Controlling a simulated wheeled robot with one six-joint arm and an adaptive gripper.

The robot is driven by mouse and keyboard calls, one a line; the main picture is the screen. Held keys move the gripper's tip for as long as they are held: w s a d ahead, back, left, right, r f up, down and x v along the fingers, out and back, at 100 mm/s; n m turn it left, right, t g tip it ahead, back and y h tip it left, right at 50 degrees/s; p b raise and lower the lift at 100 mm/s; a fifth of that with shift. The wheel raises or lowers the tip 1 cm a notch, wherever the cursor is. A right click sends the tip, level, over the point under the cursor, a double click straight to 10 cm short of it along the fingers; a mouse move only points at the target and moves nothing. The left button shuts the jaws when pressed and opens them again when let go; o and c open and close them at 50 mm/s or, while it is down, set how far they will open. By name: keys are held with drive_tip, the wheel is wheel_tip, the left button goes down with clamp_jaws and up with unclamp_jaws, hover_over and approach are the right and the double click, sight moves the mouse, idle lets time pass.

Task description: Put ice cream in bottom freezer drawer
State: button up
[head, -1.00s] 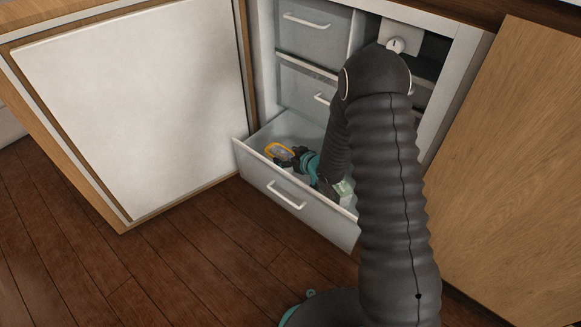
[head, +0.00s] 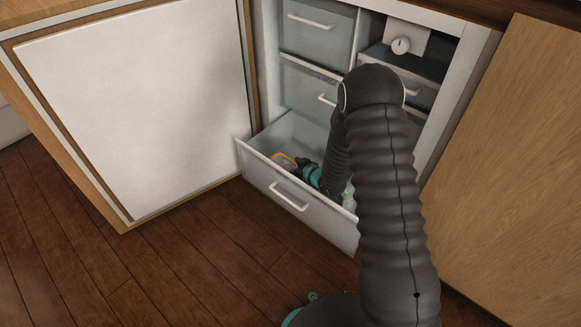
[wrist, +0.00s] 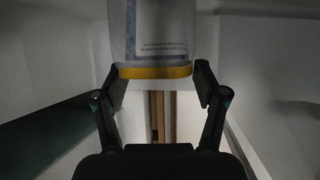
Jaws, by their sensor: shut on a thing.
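The bottom freezer drawer (head: 270,196) is pulled open. The ice cream tub (wrist: 153,40), pale with a blue-edged label and a yellow rim, is between the fingers of my gripper (wrist: 155,83) in the wrist view. In the head view, the tub's yellow rim (head: 283,158) shows inside the drawer, behind its front panel. My gripper (head: 297,164) is low inside the drawer and shut on the tub. The tub's lower part and its contact with the drawer floor are hidden. A pale green item (head: 348,197) lies in the drawer, partly behind my arm.
The white freezer door (head: 135,110) stands open at the left. Closed drawers (head: 313,45) are above the open one. A white box with a dial (head: 404,44) is at the upper right. A wooden cabinet door (head: 510,170) borders the right. Floor is clear in front.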

drive_tip(key=shift+f, duration=0.25)
drive_tip(key=o, duration=1.1)
drive_tip(key=shift+r, duration=0.1)
drive_tip(key=shift+r+p, duration=0.3)
drive_tip(key=shift+p+v, duration=0.4)
drive_tip(key=shift+v, duration=3.5)
drive_tip(key=shift+a+r, duration=0.1)
